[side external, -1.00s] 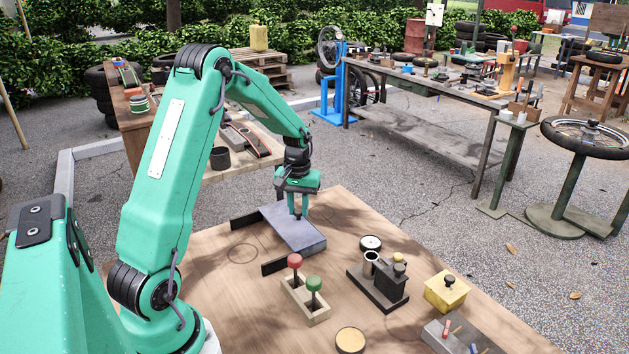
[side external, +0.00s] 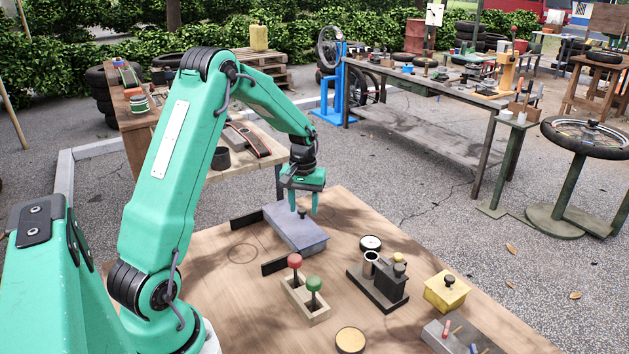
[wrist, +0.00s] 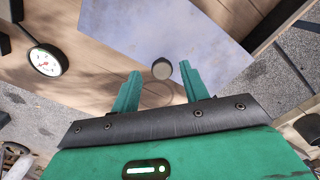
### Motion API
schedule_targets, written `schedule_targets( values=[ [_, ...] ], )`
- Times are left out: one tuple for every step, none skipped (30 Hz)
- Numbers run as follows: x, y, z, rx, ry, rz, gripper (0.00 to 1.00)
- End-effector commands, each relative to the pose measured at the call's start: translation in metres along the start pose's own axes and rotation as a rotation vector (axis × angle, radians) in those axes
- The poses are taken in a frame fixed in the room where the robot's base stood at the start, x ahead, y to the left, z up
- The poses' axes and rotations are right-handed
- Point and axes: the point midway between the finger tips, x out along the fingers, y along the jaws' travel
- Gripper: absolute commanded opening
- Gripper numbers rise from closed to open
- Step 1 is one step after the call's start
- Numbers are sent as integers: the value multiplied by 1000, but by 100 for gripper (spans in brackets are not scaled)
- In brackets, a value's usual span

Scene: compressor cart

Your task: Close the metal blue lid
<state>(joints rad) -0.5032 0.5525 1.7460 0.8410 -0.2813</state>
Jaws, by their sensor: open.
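The blue-grey metal lid (side external: 290,233) lies flat between two dark rails on the wooden table, with a small dark knob (side external: 302,212) on top. In the wrist view the lid (wrist: 170,30) fills the upper middle, and the round knob (wrist: 162,69) shows between my fingertips. My gripper (side external: 303,203) is above the lid at the knob. Its green fingers (wrist: 160,82) are open, one on each side of the knob with gaps, and hold nothing. What lies under the lid is hidden.
A wooden block with red and green knobs (side external: 305,300), a dark fixture (side external: 378,288), a gauge (side external: 370,243) and a yellow box (side external: 446,292) stand nearby. The gauge (wrist: 45,61) is at left in the wrist view. Bare wood (side external: 225,280) lies at the left.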

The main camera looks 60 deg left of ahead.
Motion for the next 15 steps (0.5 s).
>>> schedule_targets(
  values=[
    [-3, 0, 0, 0, 2, 0, 45],
    [-4, 0, 0, 0, 2, 0, 45],
    [-7, 0, 0, 0, 1, 0, 45],
    [-9, 0, 0, 0, 1, 0, 45],
    [-12, 0, -1, 0, 2, 1, 45],
    [-16, 0, -1, 0, 3, 1, 45],
    [-20, 0, -1, 0, 4, 1, 45],
    [-24, 0, -1, 0, 3, 1, 45],
    [-28, 0, -1, 0, 4, 1, 45],
    [-32, 0, -1, 0, 4, 1, 45],
    [-36, 0, -1, 0, 3, 1, 45],
    [-42, 0, -1, 0, 4, 1, 45],
    [-46, 0, -1, 0, 5, 1, 45],
    [-50, 0, -1, 0, 4, 1, 45],
    [-55, 0, -1, 1, 5, 1, 45]
  ],
)
